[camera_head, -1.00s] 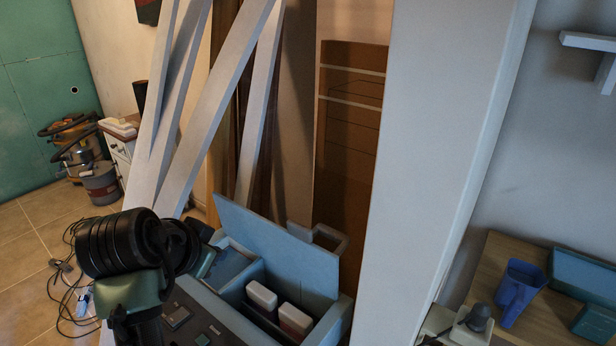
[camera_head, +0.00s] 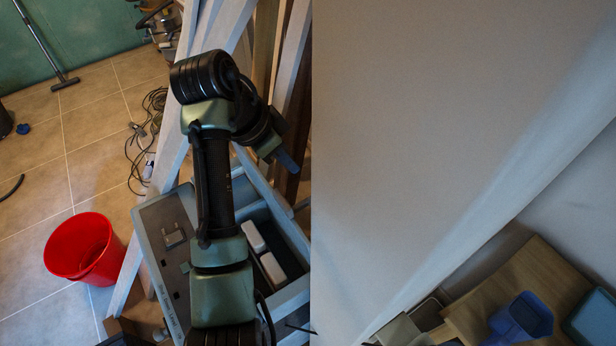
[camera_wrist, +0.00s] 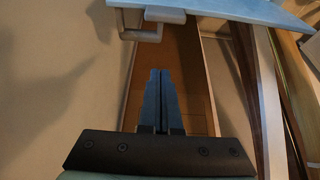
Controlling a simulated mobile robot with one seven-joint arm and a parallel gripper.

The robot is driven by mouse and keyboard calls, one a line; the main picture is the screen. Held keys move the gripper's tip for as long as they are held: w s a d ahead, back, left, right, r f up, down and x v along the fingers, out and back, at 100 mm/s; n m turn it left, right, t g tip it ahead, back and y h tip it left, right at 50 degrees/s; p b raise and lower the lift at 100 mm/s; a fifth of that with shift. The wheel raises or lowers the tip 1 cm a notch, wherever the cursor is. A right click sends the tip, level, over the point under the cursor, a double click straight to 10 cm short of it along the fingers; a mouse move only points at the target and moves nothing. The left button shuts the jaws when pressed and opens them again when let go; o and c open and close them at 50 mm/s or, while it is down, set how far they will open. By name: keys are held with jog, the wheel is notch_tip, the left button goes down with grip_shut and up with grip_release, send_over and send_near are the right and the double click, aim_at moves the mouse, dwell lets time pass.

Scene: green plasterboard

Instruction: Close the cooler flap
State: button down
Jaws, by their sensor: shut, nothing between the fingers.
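The blue cooler (camera_head: 297,293) stands below my arm in the head view, its compartment uncovered and holding white-topped items (camera_head: 253,236). Its flap (camera_head: 279,204) stands raised, seen nearly edge-on as a light blue strip; my arm hides part of the cooler. My gripper (camera_head: 287,161) is shut and empty, beyond and above the flap's upper end. The wrist view shows its blue fingers (camera_wrist: 161,73) together, pointing at a brown panel. A light blue panel edge (camera_wrist: 235,12) with a bracket-like handle (camera_wrist: 152,22) crosses the top there; I cannot tell whether it is the flap.
Leaning white boards (camera_head: 215,45) stand behind my arm, and a wide pale pillar (camera_head: 420,130) is close on the right. A red bucket (camera_head: 82,250) and cables (camera_head: 150,105) are on the floor at left. A wooden table with a blue jug (camera_head: 522,318) is lower right.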

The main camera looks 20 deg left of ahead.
jog(key=p, duration=0.3)
send_over(305, 200)
notch_tip(305, 200, down, 8)
jog(key=shift+f, duration=0.1)
jog(key=shift+s+a+f+p, duration=0.1)
jog(key=shift+s+a+p, duration=0.2)
jog(key=shift+p, duration=0.25)
jog(key=shift+s+a+f+p, duration=0.25)
jog(key=shift+s+a+p, duration=0.65)
jog(key=shift+s, duration=0.3)
jog(key=shift+f, duration=0.1)
jog(key=shift+a+b, duration=0.1)
jog(key=shift+b, duration=0.2)
